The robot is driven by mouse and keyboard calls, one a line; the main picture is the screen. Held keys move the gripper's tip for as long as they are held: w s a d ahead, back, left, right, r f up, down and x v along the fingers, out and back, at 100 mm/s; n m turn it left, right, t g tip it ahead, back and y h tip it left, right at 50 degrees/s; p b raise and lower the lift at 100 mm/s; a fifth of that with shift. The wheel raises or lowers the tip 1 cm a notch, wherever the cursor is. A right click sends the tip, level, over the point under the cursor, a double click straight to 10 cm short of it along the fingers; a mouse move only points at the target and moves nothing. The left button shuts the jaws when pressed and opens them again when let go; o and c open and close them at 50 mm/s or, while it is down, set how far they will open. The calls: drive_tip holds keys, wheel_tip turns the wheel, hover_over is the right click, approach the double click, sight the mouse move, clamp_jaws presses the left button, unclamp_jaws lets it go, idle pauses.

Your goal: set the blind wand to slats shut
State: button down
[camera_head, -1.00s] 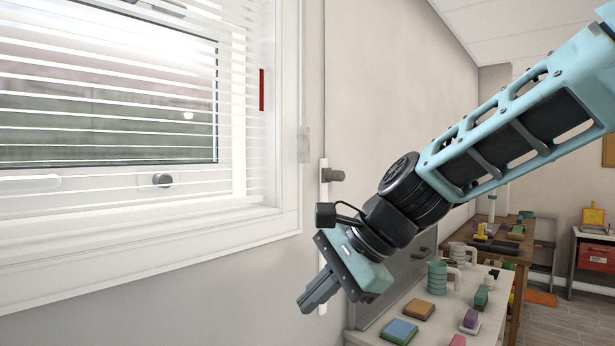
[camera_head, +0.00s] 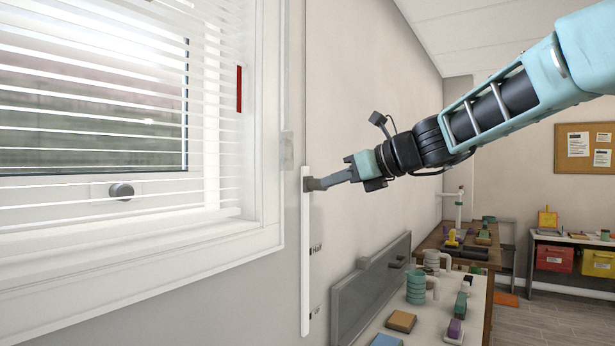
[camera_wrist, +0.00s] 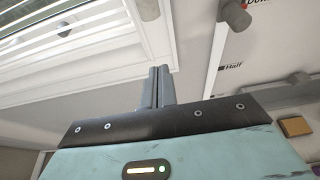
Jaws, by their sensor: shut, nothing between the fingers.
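The window blind (camera_head: 95,120) has its slats open, with outdoors showing between them. A red upright strip (camera_head: 239,88) shows at its right side. No separate wand is clear to me. A white upright rail (camera_head: 306,270) on the wall right of the window carries a grey round knob (camera_head: 311,184) near its top; the knob also shows in the wrist view (camera_wrist: 236,15). My gripper (camera_head: 324,182) is shut and empty. Its tips overlap the knob in the head view, but in the wrist view the fingers (camera_wrist: 157,88) are left of the knob and apart from it.
Labels run beside the rail, one reading "Half" (camera_wrist: 233,66). A grey panel (camera_head: 372,290) and a white bench (camera_head: 425,318) with cups and blocks stand below right. The window frame (camera_head: 266,130) is close on the left. A wooden table (camera_head: 462,241) stands farther back.

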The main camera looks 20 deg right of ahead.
drive_tip(key=w+a+p, duration=0.5)
drive_tip(key=w, duration=0.2)
drive_tip(key=shift+w+a+r, duration=0.2)
drive_tip(key=shift+r, duration=0.2)
wheel_tip(320, 180, up, 9)
drive_tip(key=p, duration=0.6)
drive_tip(key=shift+p, duration=0.4)
